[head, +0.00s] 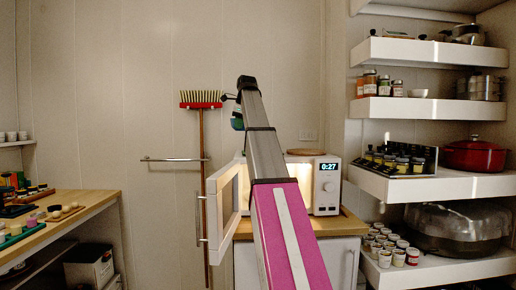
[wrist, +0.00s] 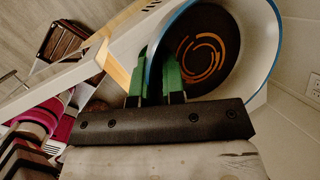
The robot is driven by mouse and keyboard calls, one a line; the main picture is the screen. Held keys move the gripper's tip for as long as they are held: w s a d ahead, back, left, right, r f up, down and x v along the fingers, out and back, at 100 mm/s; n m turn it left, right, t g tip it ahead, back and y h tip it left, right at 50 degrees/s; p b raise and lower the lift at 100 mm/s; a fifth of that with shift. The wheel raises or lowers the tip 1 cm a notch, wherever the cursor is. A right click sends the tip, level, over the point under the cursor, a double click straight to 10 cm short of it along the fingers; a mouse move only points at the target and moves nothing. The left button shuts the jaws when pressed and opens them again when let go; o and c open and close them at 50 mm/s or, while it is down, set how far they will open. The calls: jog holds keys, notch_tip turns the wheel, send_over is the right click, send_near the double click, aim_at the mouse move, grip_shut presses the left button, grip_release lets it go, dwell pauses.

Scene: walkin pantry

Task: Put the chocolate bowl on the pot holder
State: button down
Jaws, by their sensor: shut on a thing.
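In the wrist view, my gripper (wrist: 156,75) has its green fingers closed on the wall of a bowl (wrist: 235,62). The bowl has a pale outside, a blue rim and a dark brown inside with an orange swirl. It appears tilted in this view. In the head view my arm reaches up and forward, and a small green part (head: 237,120) shows beside its end. The bowl cannot be made out there. I cannot identify a pot holder in either view.
A microwave (head: 326,195) showing 0:27 stands on a wooden-topped cabinet, its door (head: 228,195) open to the left. A broom (head: 201,150) hangs on the back wall. Loaded shelves (head: 430,187) are at right, with a red pot (head: 475,156). A counter (head: 75,222) with small items is at left.

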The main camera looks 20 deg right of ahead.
jog(key=d+f, duration=0.2)
jog(key=d, duration=0.1)
jog(key=d+f, duration=0.1)
jog(key=d, duration=0.2)
jog(key=d+f, duration=0.2)
jog(key=d, duration=0.1)
jog(key=shift+w+f, duration=0.3)
jog(key=shift+w, duration=0.05)
jog(key=shift+d+f, duration=0.15)
jog(key=shift+f, duration=1.85)
jog(key=shift+f, duration=0.1)
jog(key=c, duration=1.2)
grip_release()
jog(key=v, duration=1.2)
